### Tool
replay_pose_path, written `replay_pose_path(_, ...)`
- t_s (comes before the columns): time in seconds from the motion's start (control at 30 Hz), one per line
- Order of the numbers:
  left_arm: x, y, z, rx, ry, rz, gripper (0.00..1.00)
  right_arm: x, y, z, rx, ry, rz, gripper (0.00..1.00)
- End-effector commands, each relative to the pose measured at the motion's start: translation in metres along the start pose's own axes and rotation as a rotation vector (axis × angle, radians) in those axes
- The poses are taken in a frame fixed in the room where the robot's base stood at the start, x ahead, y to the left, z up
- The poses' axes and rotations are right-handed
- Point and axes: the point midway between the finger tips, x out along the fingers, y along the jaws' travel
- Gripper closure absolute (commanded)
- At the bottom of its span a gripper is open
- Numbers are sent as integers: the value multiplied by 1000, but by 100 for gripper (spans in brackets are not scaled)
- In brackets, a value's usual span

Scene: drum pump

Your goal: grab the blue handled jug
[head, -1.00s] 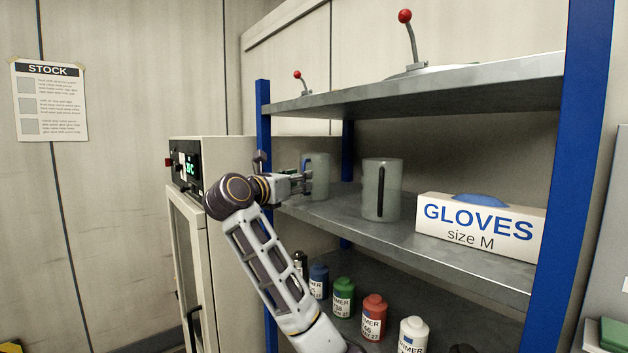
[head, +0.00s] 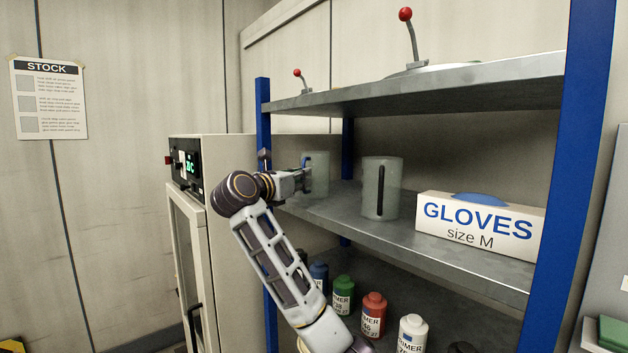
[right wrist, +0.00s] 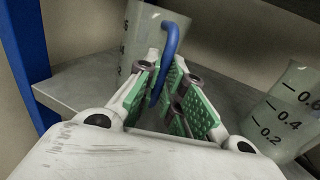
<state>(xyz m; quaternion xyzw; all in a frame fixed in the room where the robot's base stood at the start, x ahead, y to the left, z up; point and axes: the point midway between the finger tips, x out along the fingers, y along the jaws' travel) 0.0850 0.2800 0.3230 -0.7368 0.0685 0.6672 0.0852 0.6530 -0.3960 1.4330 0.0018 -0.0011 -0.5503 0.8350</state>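The blue-handled jug (head: 320,178) is translucent grey and stands upright on the middle shelf, behind my right gripper. It also shows in the right wrist view (right wrist: 138,40), with its blue handle (right wrist: 168,50) reaching between the fingers. My right gripper (head: 306,181) is at the handle side of the jug. Its green-padded fingers (right wrist: 168,85) are apart with the handle between them; I see no clear grip on it. A second jug (head: 394,190) with a black handle stands to the right on the same shelf. My left gripper is not in view.
A gloves box (head: 480,228) sits right of the jugs. Blue uprights (head: 583,150) and the upper shelf (head: 450,88) bound the space. Several bottles, including a green one (head: 343,296), stand below. A cabinet (head: 225,230) stands left of the rack.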

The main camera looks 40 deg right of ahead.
Motion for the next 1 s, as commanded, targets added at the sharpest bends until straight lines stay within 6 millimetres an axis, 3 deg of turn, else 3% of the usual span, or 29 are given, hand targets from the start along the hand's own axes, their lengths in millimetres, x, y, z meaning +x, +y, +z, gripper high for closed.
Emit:
replay_pose_path(0.57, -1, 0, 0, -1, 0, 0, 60, 0, 0, 2, 1, 0, 0, 100)
replay_pose_path(1.0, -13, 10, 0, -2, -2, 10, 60, 1, -2, 21, 1, 0, -5, 100)
